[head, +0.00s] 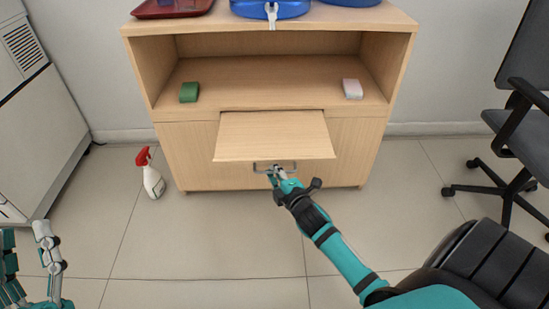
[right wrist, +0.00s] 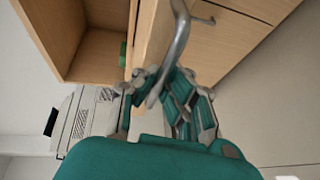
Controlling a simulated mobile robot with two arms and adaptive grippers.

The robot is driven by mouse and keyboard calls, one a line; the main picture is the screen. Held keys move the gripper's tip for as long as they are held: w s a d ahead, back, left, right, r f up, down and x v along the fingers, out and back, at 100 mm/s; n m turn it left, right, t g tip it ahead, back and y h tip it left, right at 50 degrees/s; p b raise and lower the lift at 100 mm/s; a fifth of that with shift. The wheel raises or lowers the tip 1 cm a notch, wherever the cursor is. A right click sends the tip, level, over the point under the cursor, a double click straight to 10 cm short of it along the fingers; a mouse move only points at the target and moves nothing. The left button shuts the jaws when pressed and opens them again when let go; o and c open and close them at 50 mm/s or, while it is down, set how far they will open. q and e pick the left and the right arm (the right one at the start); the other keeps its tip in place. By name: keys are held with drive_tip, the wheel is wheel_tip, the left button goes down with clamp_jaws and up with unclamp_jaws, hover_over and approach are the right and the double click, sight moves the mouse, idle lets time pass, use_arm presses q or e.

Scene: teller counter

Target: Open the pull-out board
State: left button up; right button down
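The pull-out board (head: 275,135) is a light wood panel that sticks out toward me from the front of the wooden cabinet, below its open shelf. Its grey metal bar handle (head: 262,166) is at the board's front edge. My right gripper (head: 275,173) is at this handle. In the right wrist view the handle (right wrist: 180,40) runs between the fingers of my right gripper (right wrist: 157,88), which look closed around it. My left gripper (head: 24,233) is at the lower left, fingers apart and empty, far from the board.
The cabinet (head: 190,150) holds a green block (head: 189,92) and a whitish-pink block (head: 352,89) on its shelf. A spray bottle (head: 152,178) stands on the floor left of it. An office chair (head: 515,120) is at the right. The floor before the cabinet is clear.

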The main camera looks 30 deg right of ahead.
use_arm(q)
drive_tip(key=shift+w+f+g+y+p, duration=0.15)
drive_tip(key=shift+w+f+g, duration=0.35)
drive_tip(key=shift+f+g, duration=0.25)
drive_tip(key=shift+w+f+g+y+p, duration=0.2)
drive_tip(key=shift+w+f+g, duration=0.3)
drive_tip(key=shift+f, duration=0.4)
drive_tip(key=shift+w+f+g+y+p, duration=0.15)
drive_tip(key=shift+w+f+g, duration=0.35)
drive_tip(key=shift+f+g, duration=0.25)
use_arm(e)
drive_tip(key=shift+s+a+r, duration=0.1)
drive_tip(key=shift+s+a, duration=0.3)
drive_tip(key=shift+s, duration=0.25)
drive_tip(key=shift+s+a, duration=0.4)
drive_tip(key=shift+s, duration=0.2)
drive_tip(key=c, duration=1.4)
unclamp_jaws()
drive_tip(key=v, duration=1.2)
